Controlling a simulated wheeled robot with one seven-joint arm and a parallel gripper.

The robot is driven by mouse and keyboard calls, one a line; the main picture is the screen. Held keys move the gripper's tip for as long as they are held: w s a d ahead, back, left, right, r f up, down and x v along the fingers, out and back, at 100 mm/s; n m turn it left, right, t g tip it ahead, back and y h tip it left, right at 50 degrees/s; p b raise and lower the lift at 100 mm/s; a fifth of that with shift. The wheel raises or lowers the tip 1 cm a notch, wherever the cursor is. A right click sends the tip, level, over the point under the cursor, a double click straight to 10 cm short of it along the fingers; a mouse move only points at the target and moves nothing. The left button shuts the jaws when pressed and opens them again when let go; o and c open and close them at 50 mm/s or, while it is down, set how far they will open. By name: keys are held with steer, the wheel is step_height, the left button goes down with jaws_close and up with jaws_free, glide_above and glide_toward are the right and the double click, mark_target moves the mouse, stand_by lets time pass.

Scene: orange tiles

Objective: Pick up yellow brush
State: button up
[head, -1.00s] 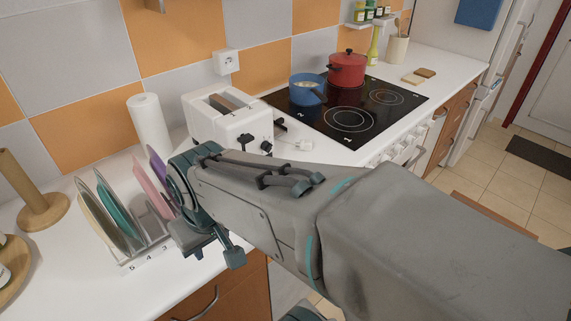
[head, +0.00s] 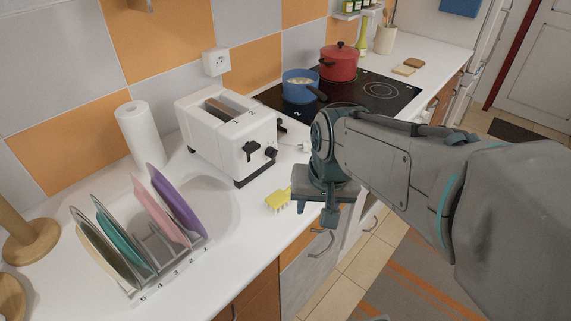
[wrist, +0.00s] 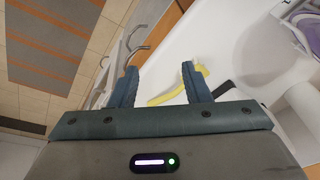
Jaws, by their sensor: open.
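The yellow brush (head: 278,201) lies on the white counter in front of the toaster, near the counter's front edge. In the head view my gripper (head: 326,208) is just right of it, and part of the brush is hidden behind the gripper. In the wrist view the brush handle (wrist: 166,96) shows between the two fingers, and its head shows by the right finger's tip. My gripper (wrist: 158,72) is open and empty there, with its fingers pointing toward the counter. I cannot tell whether a finger touches the brush.
The white toaster (head: 228,135) stands behind the brush. A plate rack (head: 150,285) with several plates is at left, by a paper towel roll (head: 138,135). The blue pot (head: 300,88) and red pot (head: 338,64) stand on the black hob. Bare counter lies left of the brush.

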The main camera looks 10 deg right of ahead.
mark_target(278, 199)
steer(key=w+d+r+m+p, duration=0.1)
steer(key=w+r+m+p, duration=0.15)
steer(key=w+m, duration=0.95)
steer(key=w+f+n, duration=0.1)
steer(key=f, duration=0.3)
steer(key=w+f+p, duration=0.1)
steer(key=w+f, duration=0.1)
steer(key=f, duration=0.3)
steer(key=w+a+f+n+p, duration=0.1)
steer(key=f, duration=0.4)
steer(key=shift+w+a+f+n+g+y, duration=0.1)
steer(key=shift+w+n+g+y, duration=0.2)
steer(key=shift+w+g, duration=0.1)
jaws_close()
